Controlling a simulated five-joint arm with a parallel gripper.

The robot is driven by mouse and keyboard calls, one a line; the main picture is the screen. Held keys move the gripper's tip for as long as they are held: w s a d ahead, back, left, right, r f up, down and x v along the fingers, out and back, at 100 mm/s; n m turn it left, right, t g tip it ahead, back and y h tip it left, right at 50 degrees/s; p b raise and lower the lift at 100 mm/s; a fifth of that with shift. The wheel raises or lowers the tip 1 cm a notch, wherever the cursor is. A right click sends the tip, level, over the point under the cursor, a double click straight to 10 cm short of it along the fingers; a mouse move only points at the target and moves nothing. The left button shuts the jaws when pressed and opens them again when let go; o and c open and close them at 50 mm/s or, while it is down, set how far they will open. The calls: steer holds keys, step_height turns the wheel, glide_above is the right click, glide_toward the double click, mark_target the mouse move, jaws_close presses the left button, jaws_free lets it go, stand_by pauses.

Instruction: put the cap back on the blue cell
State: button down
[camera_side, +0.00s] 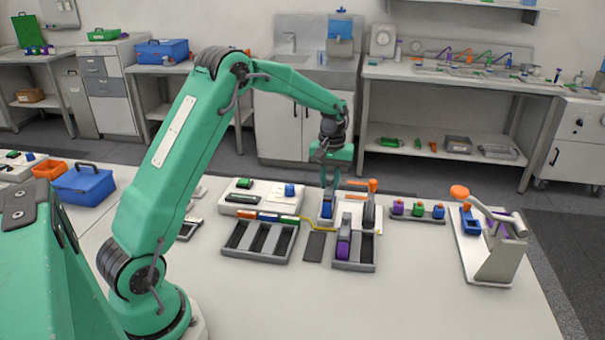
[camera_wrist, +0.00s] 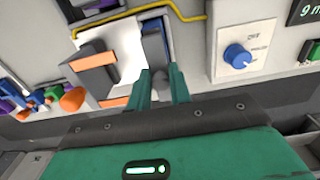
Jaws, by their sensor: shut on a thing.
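The fingers hide part of the cell's top. A small rack (camera_side: 418,218) to the right holds purple, green and blue pieces, which may be caps; the blue piece (camera_side: 438,211) is at its right end.
A tray with a purple cell (camera_side: 343,246) lies in front, and a slotted tray (camera_side: 260,240) lies to the left. A press with an orange knob (camera_side: 459,191) stands far right. The front bench is clear.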

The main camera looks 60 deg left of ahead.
stand_by(0.4)
steer(key=c, duration=0.7)
jaws_free()
steer(key=shift+r, duration=0.1)
steer(key=shift+r, duration=3.35)
jaws_close()
steer(key=shift+f, duration=2.2)
